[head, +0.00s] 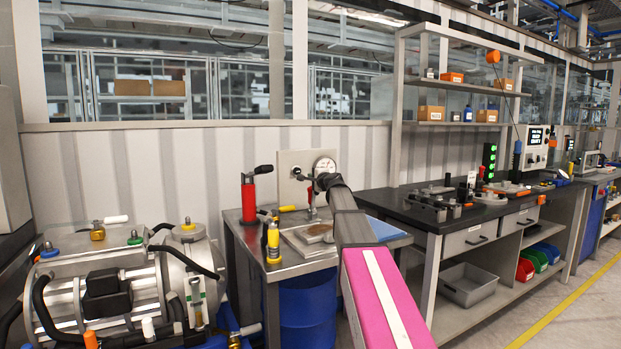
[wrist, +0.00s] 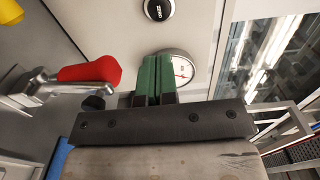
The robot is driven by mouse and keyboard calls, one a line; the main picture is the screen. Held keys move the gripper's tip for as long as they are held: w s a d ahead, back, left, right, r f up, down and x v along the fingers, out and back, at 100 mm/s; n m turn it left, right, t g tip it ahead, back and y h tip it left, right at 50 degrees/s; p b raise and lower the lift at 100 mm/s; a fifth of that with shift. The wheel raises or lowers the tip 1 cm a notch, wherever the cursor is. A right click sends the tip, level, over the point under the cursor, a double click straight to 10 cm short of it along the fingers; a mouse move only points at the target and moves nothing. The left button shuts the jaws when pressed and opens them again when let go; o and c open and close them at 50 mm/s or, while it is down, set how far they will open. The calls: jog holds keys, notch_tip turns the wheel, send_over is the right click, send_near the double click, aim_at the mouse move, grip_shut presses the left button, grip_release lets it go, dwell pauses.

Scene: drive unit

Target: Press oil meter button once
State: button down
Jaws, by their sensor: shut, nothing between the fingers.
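The oil meter is a pale panel (head: 290,160) at the back of the metal bench in the head view, with a round white gauge (head: 325,164). The gauge (wrist: 184,69) also shows in the wrist view, partly behind my fingers. A round black button (wrist: 158,10) with white lettering is on the pale panel at the top of the wrist view. My gripper (wrist: 157,62) is shut, its green fingers together and empty. The fingertips are below the button in the picture, apart from it and overlapping the gauge's left edge. In the head view my arm hides most of the gripper.
A red-handled lever (wrist: 90,72) is left of my fingers in the wrist view. The bench (head: 250,225) holds a red bottle (head: 260,183), a yellow bottle (head: 273,242) and a tray (head: 310,238). A motor unit (head: 130,285) stands left; a black-topped workbench (head: 440,222) stands right.

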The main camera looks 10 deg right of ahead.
aim_at(298, 171)
jog(key=x, duration=1.2)
jog(key=shift+w+a, duration=0.1)
jog(key=shift+w, duration=0.2)
jog(key=shift+x, duration=0.95)
jog(key=shift+w+r, duration=0.1)
jog(key=shift+s, duration=0.6)
jog(key=v, duration=1.4)
jog(key=shift+w, duration=0.1)
